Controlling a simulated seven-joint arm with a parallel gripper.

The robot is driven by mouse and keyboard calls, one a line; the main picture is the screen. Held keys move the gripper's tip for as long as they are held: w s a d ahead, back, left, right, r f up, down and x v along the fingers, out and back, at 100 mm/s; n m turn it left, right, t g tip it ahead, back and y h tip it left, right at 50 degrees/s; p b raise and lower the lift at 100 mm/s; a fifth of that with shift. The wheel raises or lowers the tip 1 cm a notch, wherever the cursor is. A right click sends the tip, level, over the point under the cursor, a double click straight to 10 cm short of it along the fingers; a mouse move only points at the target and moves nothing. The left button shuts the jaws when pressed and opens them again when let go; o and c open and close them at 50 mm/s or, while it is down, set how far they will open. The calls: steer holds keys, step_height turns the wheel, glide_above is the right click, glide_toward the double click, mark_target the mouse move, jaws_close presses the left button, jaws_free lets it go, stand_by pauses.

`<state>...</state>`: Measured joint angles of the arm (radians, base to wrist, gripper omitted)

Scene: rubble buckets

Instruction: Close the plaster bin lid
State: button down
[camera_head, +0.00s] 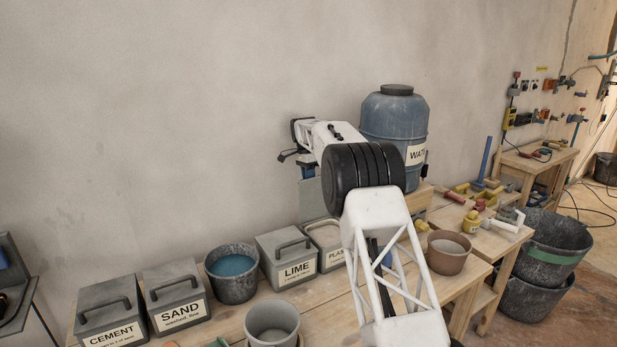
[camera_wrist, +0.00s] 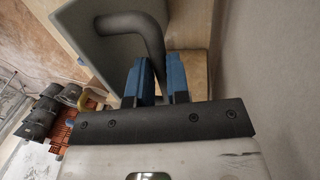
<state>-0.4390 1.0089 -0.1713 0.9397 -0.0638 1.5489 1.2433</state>
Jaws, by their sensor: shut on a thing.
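The plaster bin (camera_head: 333,258) stands on the bench right of the lime bin, its label partly hidden behind my arm. Its top is open and pale material shows inside. Its grey lid (camera_head: 311,201) stands raised at the back of the bin; the lid also shows in the wrist view (camera_wrist: 112,60). My gripper (camera_head: 306,173) is above the raised lid. In the wrist view my gripper's blue fingers (camera_wrist: 158,78) are shut on the lid's dark bent handle (camera_wrist: 152,38). The exact contact is partly hidden.
The lime bin (camera_head: 287,257), sand bin (camera_head: 176,295) and cement bin (camera_head: 110,308) have their lids down. A bucket of blue water (camera_head: 232,273) stands between sand and lime. A blue water barrel (camera_head: 395,120) stands behind my arm. A brown pot (camera_head: 447,253) is to the right.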

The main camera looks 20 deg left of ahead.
mark_target(317, 179)
steer(key=shift+s+d+r, duration=0.1)
steer(key=shift+s+d, duration=0.1)
steer(key=shift+s+d+r+t+y, duration=0.15)
steer(key=shift+s+d+t+y, duration=0.55)
steer(key=shift+s+d, duration=0.35)
steer(key=shift+s+d+r+t+y, duration=0.1)
steer(key=shift+s+d+t+y, duration=0.6)
steer(key=shift+s+d, duration=0.3)
steer(key=s+d+f+t+y, duration=0.5)
steer(key=s+d+f, duration=0.5)
steer(key=f, duration=0.2)
steer(key=shift+s+d+f+t+y, duration=0.2)
steer(key=shift+s+d+t+y, duration=0.1)
steer(key=shift+t+y, duration=0.1)
stand_by(2.0)
steer(key=c, duration=1.1)
jaws_free()
steer(key=shift+r, duration=0.1)
